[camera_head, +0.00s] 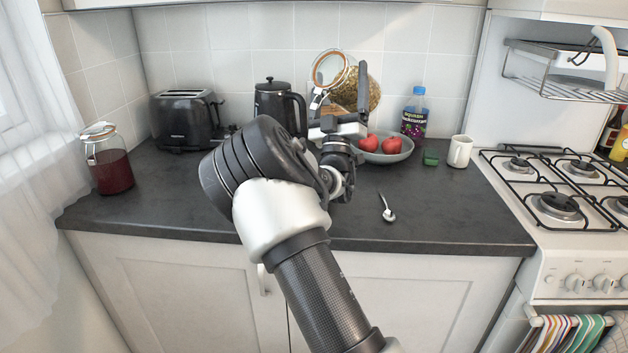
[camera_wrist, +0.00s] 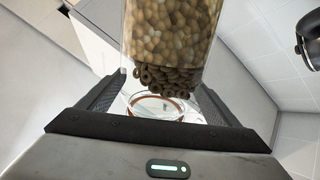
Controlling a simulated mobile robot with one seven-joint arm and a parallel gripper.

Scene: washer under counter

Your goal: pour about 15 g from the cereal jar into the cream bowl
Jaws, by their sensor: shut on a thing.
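The cereal jar (camera_head: 348,92) is clear glass with tan cereal rings inside and shows tilted, above the back of the counter. My gripper (camera_head: 340,105) is shut on it. In the wrist view the jar (camera_wrist: 172,35) stands between the two fingers, with dark rings heaped at its lower end. A round clear glass part with a brown-orange rim (camera_wrist: 155,107) shows below the heap. In the head view a round lid with an orange seal (camera_head: 330,69) sits at the jar's left. I cannot make out a cream bowl in either view; my arm covers part of the counter.
A grey bowl (camera_head: 398,157) with red apples is just right of my gripper. A squash bottle (camera_head: 414,113), green item (camera_head: 431,157), white mug (camera_head: 460,151) and spoon (camera_head: 387,208) are rightward. A kettle (camera_head: 272,100), toaster (camera_head: 187,120) and red-filled jar (camera_head: 110,168) are left.

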